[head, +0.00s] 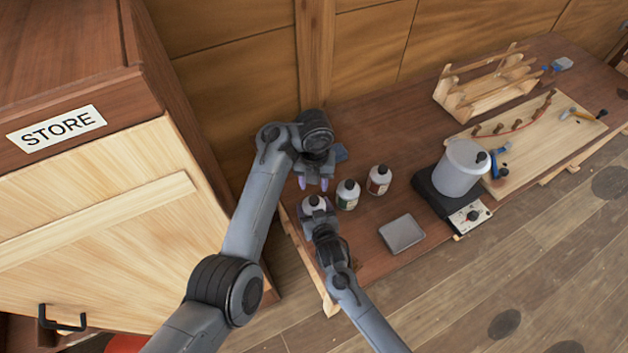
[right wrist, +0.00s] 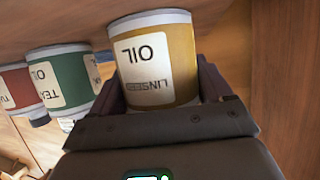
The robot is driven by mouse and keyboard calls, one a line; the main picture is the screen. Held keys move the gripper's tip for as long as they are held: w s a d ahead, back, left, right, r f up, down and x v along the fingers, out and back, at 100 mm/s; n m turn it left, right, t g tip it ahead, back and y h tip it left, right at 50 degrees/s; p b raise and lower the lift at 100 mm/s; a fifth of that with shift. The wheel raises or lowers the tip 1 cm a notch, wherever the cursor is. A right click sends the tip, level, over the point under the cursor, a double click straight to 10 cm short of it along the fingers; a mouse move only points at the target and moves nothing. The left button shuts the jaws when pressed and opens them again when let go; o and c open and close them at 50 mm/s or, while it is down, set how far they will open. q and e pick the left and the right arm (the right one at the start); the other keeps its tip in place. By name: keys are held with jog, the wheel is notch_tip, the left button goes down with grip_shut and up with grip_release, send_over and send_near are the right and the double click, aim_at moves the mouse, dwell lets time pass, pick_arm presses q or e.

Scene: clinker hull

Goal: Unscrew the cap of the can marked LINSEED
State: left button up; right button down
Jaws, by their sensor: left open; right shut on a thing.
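The LINSEED can is yellow with a pale label, seen upside down in the right wrist view (right wrist: 165,60). In the head view it is the leftmost of three cans (head: 309,214), with a dark cap (head: 314,200) on top. My right gripper (head: 317,222) is shut around the can's body, a finger on each side. My left gripper (head: 313,185) is open and empty, fingers pointing down, just behind the cap in the picture. I cannot tell its exact height over the cap. The can's lower part is partly hidden by my right gripper.
A pot (head: 461,170) on a hotplate (head: 432,189), a wooden rack (head: 485,88) and a board with tools (head: 540,125) are further right.

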aim_at(314, 200)
pick_arm(q)
jog(key=m, duration=0.5)
jog(key=shift+m, duration=0.4)
jog(key=shift+f+m, duration=0.15)
jog(key=shift+m, duration=0.35)
jog(key=shift+f, duration=3.85)
jog(key=shift+c, duration=0.2)
